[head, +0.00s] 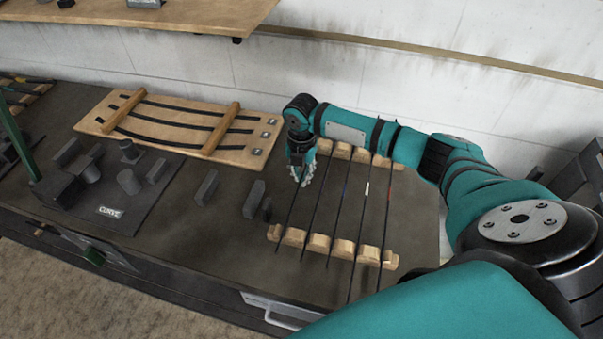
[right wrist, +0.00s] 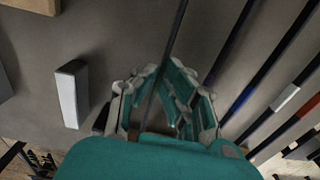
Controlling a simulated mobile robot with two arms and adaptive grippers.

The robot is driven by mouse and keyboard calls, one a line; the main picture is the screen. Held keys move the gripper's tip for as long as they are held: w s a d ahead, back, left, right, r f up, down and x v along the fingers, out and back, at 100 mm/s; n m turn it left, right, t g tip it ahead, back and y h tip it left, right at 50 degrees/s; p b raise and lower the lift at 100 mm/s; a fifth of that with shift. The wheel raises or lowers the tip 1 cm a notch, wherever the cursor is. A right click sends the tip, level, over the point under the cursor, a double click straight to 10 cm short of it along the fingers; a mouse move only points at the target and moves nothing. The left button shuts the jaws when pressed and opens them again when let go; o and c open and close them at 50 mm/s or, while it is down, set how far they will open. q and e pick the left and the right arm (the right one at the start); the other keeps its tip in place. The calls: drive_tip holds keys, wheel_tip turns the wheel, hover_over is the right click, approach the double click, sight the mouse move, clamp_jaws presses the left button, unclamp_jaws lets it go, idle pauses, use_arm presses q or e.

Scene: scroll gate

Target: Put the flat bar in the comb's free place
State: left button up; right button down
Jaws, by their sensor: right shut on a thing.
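The comb is a pair of pale wooden toothed rails, a front rail (head: 319,243) and a back rail (head: 360,154), on the grey bench. Several thin dark bars lie across both rails, side by side. My right gripper (head: 302,176) is shut on the leftmost dark bar, the flat bar (head: 288,213), between the rails. In the right wrist view the flat bar (right wrist: 174,40) runs between the fingers (right wrist: 165,98). Its near end is at the front rail's leftmost gap; I cannot tell whether it is seated or just above. My left gripper is not in view.
Dark upright blocks (head: 254,199) (head: 207,188) stand left of the comb. A dark mat marked CURVE (head: 130,215) holds several grey shapes. A wooden board with curved dark strips (head: 90,122) lies behind it. A wooden shelf (head: 180,12) overhangs at the back.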

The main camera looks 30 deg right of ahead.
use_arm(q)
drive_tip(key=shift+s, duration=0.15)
use_arm(e)
drive_tip(key=shift+f, duration=0.2)
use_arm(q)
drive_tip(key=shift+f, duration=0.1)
use_arm(e)
drive_tip(key=c, duration=1.4)
unclamp_jaws()
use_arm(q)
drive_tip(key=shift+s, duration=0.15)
use_arm(e)
wheel_tip(320, 180, up, 12)
